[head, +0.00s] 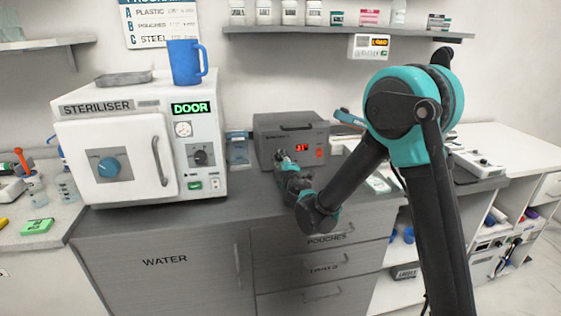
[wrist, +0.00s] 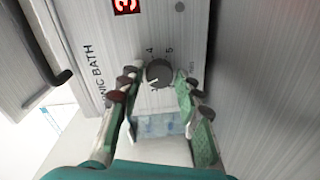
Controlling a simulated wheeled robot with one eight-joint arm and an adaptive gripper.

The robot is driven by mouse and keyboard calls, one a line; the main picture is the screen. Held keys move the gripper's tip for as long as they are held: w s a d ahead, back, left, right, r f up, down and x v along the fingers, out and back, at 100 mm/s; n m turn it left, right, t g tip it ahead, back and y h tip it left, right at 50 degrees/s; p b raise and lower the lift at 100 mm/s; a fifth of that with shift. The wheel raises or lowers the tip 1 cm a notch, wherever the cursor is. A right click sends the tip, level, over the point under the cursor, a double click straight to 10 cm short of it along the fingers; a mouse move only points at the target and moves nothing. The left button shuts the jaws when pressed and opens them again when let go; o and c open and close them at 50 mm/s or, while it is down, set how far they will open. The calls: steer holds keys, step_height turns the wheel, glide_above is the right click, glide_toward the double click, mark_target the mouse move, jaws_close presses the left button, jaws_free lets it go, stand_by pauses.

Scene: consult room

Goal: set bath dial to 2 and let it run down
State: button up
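The sonic bath (head: 291,122) is a grey box with a top handle on the counter, with a red lit display. In the wrist view its front panel (wrist: 226,70) fills much of the picture, and a red 3 shows on its display (wrist: 126,5). The small dark round dial (wrist: 159,73) has the numbers 4 and 5 beside it; I cannot tell which number its mark meets. My gripper (wrist: 158,80) is open, with one finger on each side of the dial and gaps showing between. In the head view my gripper (head: 281,157) is at the bath's front and hides the dial.
The white steriliser (head: 140,140) stands left of the bath, its display reading DOOR, with a blue mug (head: 186,63) and a grey tray (head: 122,78) on top. A shelf (head: 345,32) hangs above the bath. Drawers (head: 318,268) lie below the counter.

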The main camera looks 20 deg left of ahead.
steer(key=shift+o, duration=1.1)
steer(key=shift+s, duration=0.1)
steer(key=v, duration=1.1)
steer(key=shift+s+d, duration=0.25)
steer(key=shift+s, duration=0.1)
